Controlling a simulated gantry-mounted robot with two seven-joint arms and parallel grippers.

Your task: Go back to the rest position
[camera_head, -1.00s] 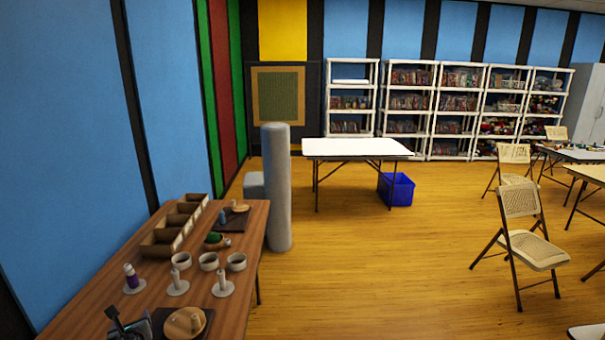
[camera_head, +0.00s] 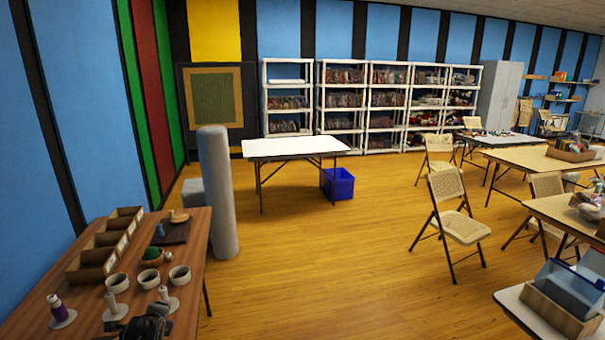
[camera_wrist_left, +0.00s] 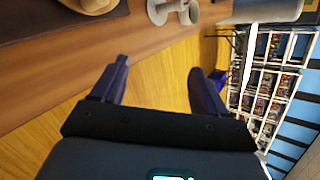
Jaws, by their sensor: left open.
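My left gripper (camera_wrist_left: 160,72) is open and empty in the left wrist view. Its two dark fingers are spread apart, with the wooden table's edge and the yellow floor beyond them. In the head view a dark part of my left arm (camera_head: 148,322) shows at the bottom, over the near right corner of the wooden table (camera_head: 75,318); the fingers cannot be made out there. My right gripper is in neither view.
The table holds open boxes (camera_head: 96,262), several white cups (camera_head: 180,276), a purple-and-white bottle (camera_head: 57,306) and white pieces on round bases. A grey column (camera_head: 217,190) stands behind it. The floor (camera_head: 330,260) to the right is clear up to folding chairs (camera_head: 455,205).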

